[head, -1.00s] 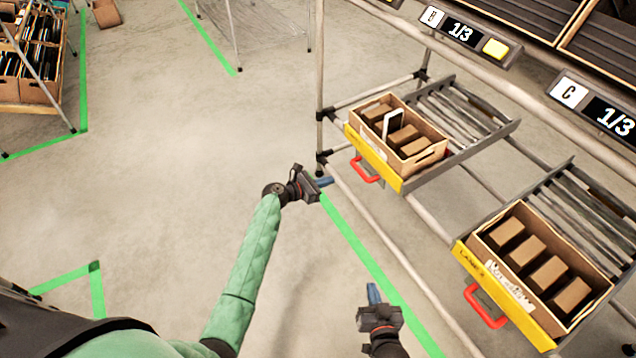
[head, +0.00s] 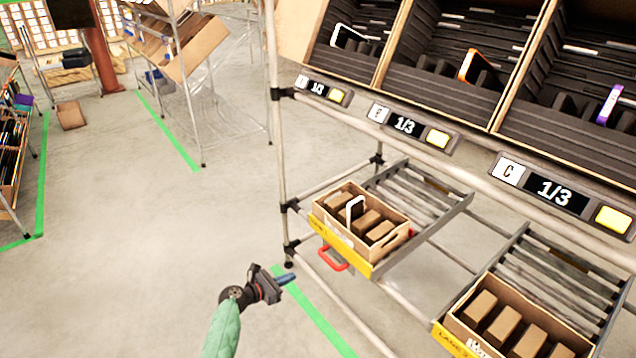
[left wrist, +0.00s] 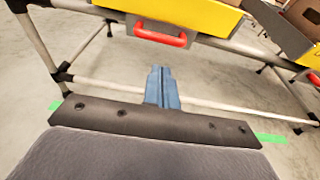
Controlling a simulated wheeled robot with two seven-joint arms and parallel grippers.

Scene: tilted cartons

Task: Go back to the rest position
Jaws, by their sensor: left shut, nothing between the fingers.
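My left gripper (head: 287,278) is at the lower middle of the head view, in front of the rack and over the floor by the green tape. Its blue fingers are shut together with nothing between them; they also show in the left wrist view (left wrist: 161,88). It is apart from the rack and the cartons. My right gripper is outside both current views.
The rack holds a tilted carton (head: 408,238) with brown boxes and a white-framed item, and a second carton (head: 440,325) at lower right. Red handles (head: 333,258) stick out in front. Upper bins (head: 440,100) hold phone-like items. Open floor (head: 120,250) lies left.

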